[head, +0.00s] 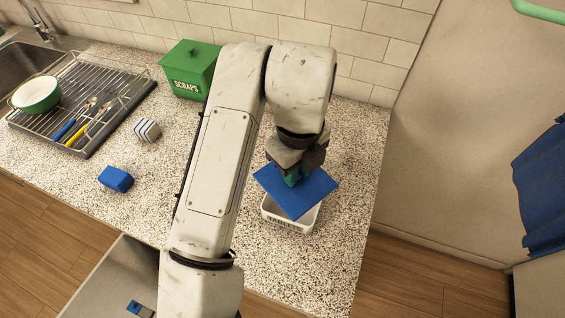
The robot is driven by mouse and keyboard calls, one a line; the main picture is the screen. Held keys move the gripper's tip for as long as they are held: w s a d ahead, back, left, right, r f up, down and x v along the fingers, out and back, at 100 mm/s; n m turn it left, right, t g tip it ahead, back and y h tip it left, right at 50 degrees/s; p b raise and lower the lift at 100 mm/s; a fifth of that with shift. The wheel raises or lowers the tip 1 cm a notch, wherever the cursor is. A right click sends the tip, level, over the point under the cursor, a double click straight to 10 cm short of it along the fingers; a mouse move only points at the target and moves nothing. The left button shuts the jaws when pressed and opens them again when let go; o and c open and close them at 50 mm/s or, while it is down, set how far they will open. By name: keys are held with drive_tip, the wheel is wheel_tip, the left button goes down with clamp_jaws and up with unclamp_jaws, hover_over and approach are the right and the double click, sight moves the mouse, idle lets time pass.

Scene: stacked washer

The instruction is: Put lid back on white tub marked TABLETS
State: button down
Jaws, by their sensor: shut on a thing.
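The white tub (290,226) stands on the speckled counter, right of my arm, with dark lettering on its front that is partly covered. A flat blue lid (309,195) is over the tub, turned at an angle to its rim, so part of the tub's opening shows at the lower right. I cannot tell whether the lid touches the rim. My gripper (292,178) is above the lid, pointing down and shut on it near its upper part; the fingertips are mostly hidden by the wrist.
A green SCRAPS bin (190,70) stands by the wall. A dish rack (85,100) holds a bowl (37,95) and cutlery. A blue sponge (115,179) and a striped block (147,130) lie left of my arm. The counter's right edge is close to the tub.

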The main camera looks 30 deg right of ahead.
drive_tip(key=shift+f+b, duration=1.35)
drive_tip(key=shift+f, duration=0.9)
drive_tip(key=shift+f+b, duration=0.95)
drive_tip(key=shift+b, duration=0.05)
drive_tip(key=shift+b, duration=0.35)
drive_tip(key=shift+f+b, duration=0.15)
drive_tip(key=shift+b, duration=0.35)
idle(0.5)
drive_tip(key=c, duration=0.9)
unclamp_jaws()
drive_tip(key=shift+o, duration=0.4)
drive_tip(key=o, duration=0.4)
drive_tip(key=shift+c, duration=0.2)
